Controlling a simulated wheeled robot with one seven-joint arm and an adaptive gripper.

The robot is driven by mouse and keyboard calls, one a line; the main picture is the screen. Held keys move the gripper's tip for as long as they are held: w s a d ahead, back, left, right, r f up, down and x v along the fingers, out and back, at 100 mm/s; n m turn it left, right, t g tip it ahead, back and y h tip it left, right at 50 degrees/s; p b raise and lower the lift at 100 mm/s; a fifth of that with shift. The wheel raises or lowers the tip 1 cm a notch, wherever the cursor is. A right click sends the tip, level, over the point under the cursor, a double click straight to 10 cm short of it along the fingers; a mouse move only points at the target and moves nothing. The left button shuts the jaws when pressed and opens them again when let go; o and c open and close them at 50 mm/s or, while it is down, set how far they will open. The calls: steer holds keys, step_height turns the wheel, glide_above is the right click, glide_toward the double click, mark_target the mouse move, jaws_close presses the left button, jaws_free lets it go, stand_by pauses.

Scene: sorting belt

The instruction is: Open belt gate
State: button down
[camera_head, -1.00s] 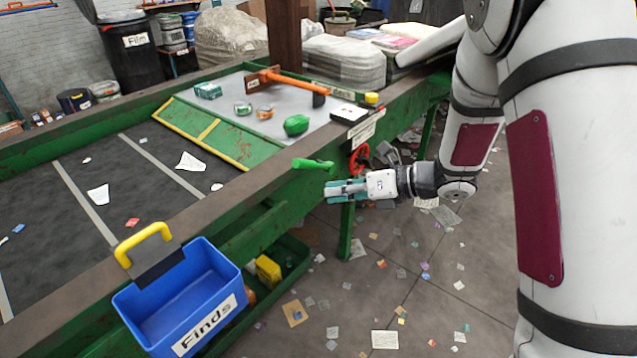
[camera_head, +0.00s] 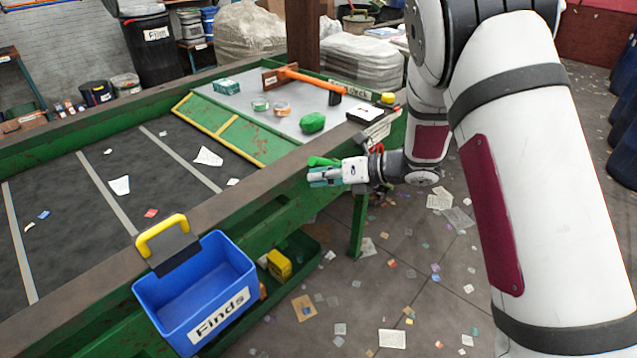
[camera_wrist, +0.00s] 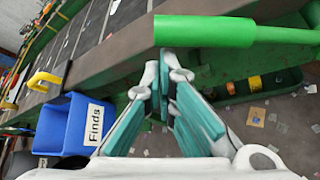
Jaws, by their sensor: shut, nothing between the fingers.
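A green lever handle (camera_head: 322,161) sticks out from the belt frame's near side. In the wrist view the handle (camera_wrist: 205,30) runs across the top, just beyond and above my fingertips. My gripper (camera_head: 312,178) is beside and slightly below the handle in the head view, its fingers shut and empty; it also shows in the wrist view (camera_wrist: 165,85). I cannot tell whether it touches the handle. A green panel with yellow edges (camera_head: 236,146) slopes between the dark belt (camera_head: 75,205) and the grey sorting plate (camera_head: 240,97). A red wheel behind my wrist is mostly hidden.
A blue "Finds" bin (camera_head: 235,296) with a yellow handle (camera_head: 162,232) hangs on the near rail (camera_head: 110,275). A green lower tray (camera_head: 312,260) holds a yellow block (camera_head: 279,264). An orange-handled hammer (camera_head: 310,80) lies on the plate. Scraps litter the open floor.

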mark_target(315, 165)
steer(key=shift+w+d+r+m+y+b, duration=0.15)
steer(key=shift+w+d+r, duration=0.1)
steer(key=shift+r, duration=0.25)
steer(key=shift+w+d+r+m+y+b, duration=0.1)
steer(key=shift+w+r, duration=0.1)
steer(key=shift+r, duration=0.3)
steer(key=shift+w+d+r+m+y+b, duration=0.15)
steer(key=shift+w+d+r, duration=0.1)
steer(key=shift+r, duration=0.25)
steer(key=shift+a+f, duration=0.1)
